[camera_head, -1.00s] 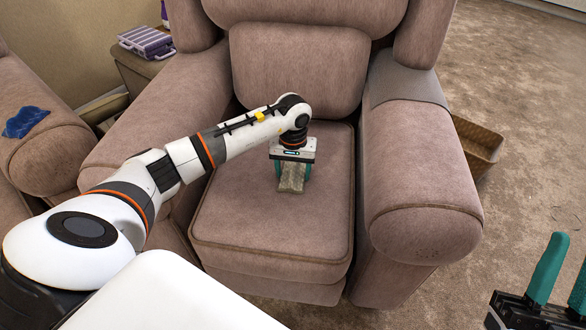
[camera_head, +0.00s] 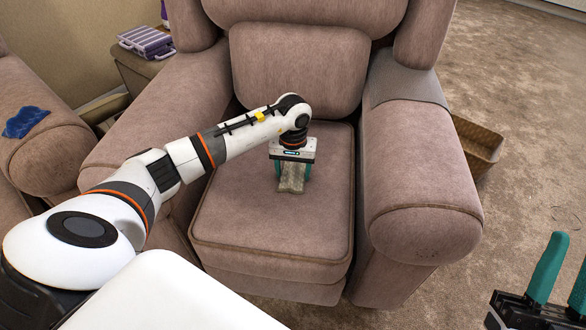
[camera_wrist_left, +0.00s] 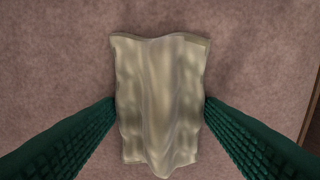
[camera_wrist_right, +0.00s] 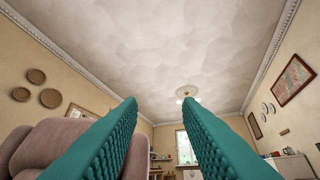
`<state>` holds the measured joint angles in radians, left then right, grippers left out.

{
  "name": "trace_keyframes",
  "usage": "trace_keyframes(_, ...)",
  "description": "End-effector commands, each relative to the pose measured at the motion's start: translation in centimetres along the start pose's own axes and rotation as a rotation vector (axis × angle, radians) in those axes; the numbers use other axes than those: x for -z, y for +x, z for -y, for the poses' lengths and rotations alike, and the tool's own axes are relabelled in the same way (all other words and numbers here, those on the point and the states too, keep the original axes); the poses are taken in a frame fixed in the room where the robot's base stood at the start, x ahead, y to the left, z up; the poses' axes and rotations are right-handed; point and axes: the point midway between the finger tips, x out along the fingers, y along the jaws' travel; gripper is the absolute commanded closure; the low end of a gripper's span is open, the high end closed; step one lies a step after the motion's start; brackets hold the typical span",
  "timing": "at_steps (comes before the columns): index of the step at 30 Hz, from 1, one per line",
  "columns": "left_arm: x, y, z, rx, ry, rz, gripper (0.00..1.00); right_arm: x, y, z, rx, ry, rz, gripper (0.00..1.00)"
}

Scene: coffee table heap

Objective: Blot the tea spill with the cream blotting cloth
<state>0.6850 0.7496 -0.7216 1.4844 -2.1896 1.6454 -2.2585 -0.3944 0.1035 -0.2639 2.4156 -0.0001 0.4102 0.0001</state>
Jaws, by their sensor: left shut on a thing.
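The cream blotting cloth (camera_head: 291,184) is on or just above the seat of the pinkish-brown armchair (camera_head: 250,235). My left gripper (camera_head: 292,172) points down at the seat and is shut on the cloth. In the left wrist view the cloth (camera_wrist_left: 160,105) is gathered in folds between the green fingers (camera_wrist_left: 160,118). No tea spill shows on the seat; any under the cloth is hidden. My right gripper (camera_head: 562,275) is at the lower right of the head view. Its fingers (camera_wrist_right: 160,115) are apart with nothing between them, pointing up toward the ceiling.
A grey cover (camera_head: 405,80) lies over the chair's right armrest. A dark blue cloth (camera_head: 25,121) lies on another seat's arm at left. A purple case (camera_head: 146,42) stands on a side table. A wicker basket (camera_head: 478,148) sits on the carpet right of the chair.

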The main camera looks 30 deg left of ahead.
Motion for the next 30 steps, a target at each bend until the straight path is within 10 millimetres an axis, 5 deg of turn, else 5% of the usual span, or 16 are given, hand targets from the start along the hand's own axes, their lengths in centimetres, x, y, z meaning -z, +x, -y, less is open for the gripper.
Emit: trace_keyframes(30,0.0,-3.1,0.0,-0.001,0.001,-0.001,0.55,6.9,-1.5,1.1,0.02,-0.022,-0.487,0.68)
